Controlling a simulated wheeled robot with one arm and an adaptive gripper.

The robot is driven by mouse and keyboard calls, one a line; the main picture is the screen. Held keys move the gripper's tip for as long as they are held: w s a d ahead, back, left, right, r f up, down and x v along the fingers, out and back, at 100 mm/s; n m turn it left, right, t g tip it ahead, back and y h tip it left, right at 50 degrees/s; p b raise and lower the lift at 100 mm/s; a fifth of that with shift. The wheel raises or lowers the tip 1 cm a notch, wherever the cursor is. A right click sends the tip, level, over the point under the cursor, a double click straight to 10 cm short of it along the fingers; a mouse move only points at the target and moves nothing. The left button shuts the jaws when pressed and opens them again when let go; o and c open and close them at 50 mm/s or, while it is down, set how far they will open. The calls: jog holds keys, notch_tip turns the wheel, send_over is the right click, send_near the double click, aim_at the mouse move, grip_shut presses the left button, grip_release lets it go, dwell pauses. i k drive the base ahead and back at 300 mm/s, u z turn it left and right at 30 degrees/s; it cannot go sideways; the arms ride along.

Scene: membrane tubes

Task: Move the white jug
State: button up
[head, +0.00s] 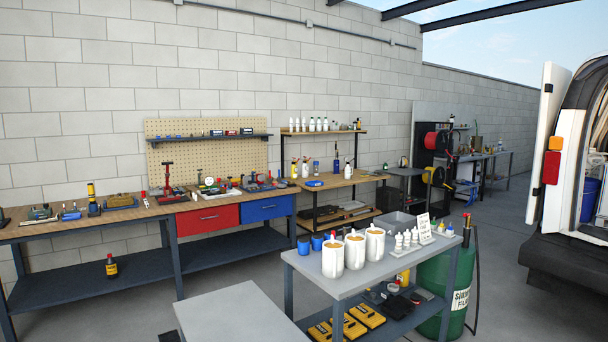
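Three white, rounded containers stand in a row on the grey top of a worktable (310,272) in the right half of the head view. The left one (332,260) is nearest, the middle one (354,252) is just behind it, and the right one (375,245) is farthest back. All are upright, with tan or brown showing at the top. I cannot tell which of them is the white jug. My gripper is not in view, and nothing is seen touching the containers.
Blue cups (316,242) stand beside the white containers, and small white bottles (407,240) and a sign (424,228) stand to the right. A green drum (460,283) is by the table's right end. A long workbench (110,213) lines the wall. A white van (555,170) is at right.

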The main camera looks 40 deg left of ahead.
aim_at(348, 169)
jog(key=u, duration=2.85)
jog(key=i, duration=6.3)
jog(key=z, duration=0.2)
